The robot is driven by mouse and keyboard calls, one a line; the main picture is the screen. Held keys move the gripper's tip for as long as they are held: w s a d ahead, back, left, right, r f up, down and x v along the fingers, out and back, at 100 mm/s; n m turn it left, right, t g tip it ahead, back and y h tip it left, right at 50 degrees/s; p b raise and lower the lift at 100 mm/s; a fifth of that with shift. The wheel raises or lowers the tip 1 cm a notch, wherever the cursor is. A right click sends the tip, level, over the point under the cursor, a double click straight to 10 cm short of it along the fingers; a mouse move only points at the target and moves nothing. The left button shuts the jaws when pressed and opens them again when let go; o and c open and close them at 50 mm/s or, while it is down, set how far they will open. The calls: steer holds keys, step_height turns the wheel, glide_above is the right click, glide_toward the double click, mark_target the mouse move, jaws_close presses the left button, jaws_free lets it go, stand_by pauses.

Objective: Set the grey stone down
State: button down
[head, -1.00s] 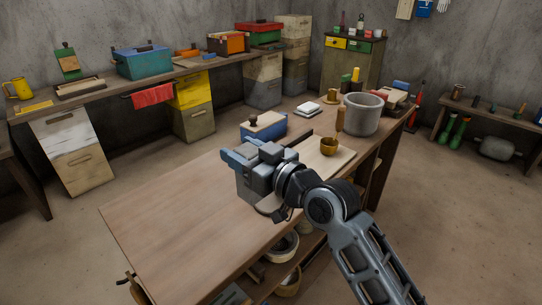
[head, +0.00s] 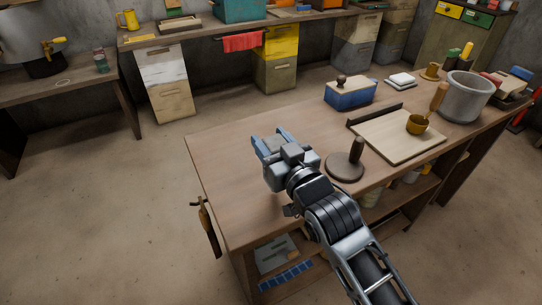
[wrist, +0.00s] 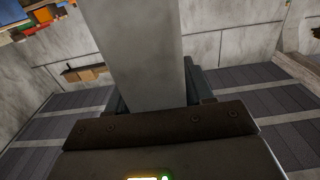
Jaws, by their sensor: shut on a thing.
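The grey stone (wrist: 142,50) shows in the wrist view as a long, smooth, pale grey block rising between the fingers of my gripper (wrist: 158,92). My gripper is shut on it. In the head view my gripper (head: 271,143) is over the left part of the wooden workbench (head: 235,185), and its hand and wrist hide the stone. I cannot tell how high the stone is above the bench top. A dark round disc with an upright handle (head: 345,167) stands just right of my gripper.
A blue box (head: 350,93) and a grey pot (head: 467,96) stand farther back. The bench's left end looks clear.

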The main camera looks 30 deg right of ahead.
steer(key=shift+a+f, duration=0.15)
steer(key=shift+f, duration=1.75)
steer(key=shift+f, duration=0.15)
steer(key=shift+c, duration=2.2)
jaws_free()
steer(key=shift+f, duration=0.1)
steer(key=shift+s, duration=0.1)
steer(key=s+b, duration=0.2)
steer(key=s, duration=0.9)
steer(key=shift+s, duration=0.4)
